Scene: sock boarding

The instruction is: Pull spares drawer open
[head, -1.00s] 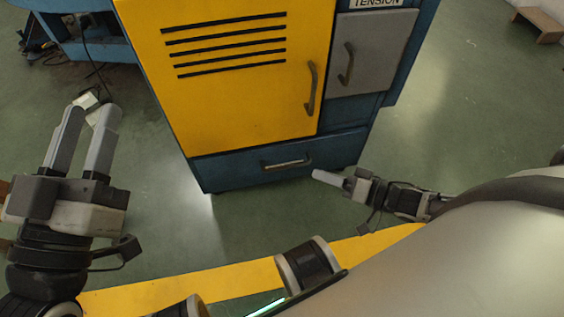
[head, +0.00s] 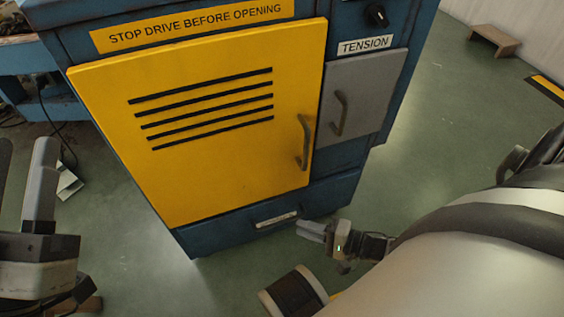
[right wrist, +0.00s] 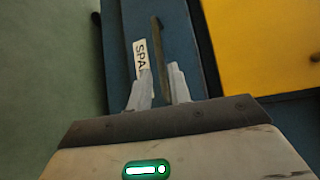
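The spares drawer (head: 235,229) is the blue drawer low in the machine, below the yellow door; it looks shut. Its bar handle (right wrist: 157,40) shows in the right wrist view beside a white label starting "SPA" (right wrist: 140,52). My right gripper (head: 302,228) is at the right end of the drawer front. In the right wrist view its two fingers (right wrist: 161,70) are apart, with the handle's near end between them; I cannot tell whether they touch it. My left gripper (head: 22,165) is at the left edge, fingers apart and empty, partly cut off, away from the machine.
The yellow door (head: 215,120) and the grey TENSION door (head: 362,95) are above the drawer, both shut with handles. A blue bench (head: 50,105) stands at the left. A wooden stool (head: 495,42) is far right.

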